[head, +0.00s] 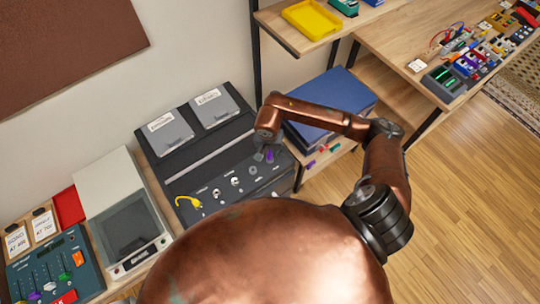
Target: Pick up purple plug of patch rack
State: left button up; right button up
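A small purple plug (270,155) shows at the right part of the black panel with knobs and sockets (215,193), which I take to be the patch rack. My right arm reaches in from the right, and its gripper (261,152) points down right beside the purple plug. The gripper's fingers are small and partly hidden by the wrist, so I cannot tell whether they are open or touch the plug. A yellow plug with a bent cable (188,201) is at the panel's left end. My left gripper is out of view.
Two grey lidded units (170,134) stand behind the panel. A white and grey box (125,215) and a dark slider panel (50,265) are at left. A blue box (332,105) sits on the shelf behind my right arm. Wooden floor (470,190) is clear at right.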

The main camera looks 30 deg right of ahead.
grip_shut()
jog(key=shift+r, duration=0.1)
dwell(0.4)
jog(key=shift+r, duration=0.5)
jog(key=s+a+r+b, duration=0.3)
jog(key=s+a+r, duration=0.6)
jog(key=s+r, duration=0.1)
jog(key=shift+s+r, duration=0.35)
jog(key=shift+r, duration=0.55)
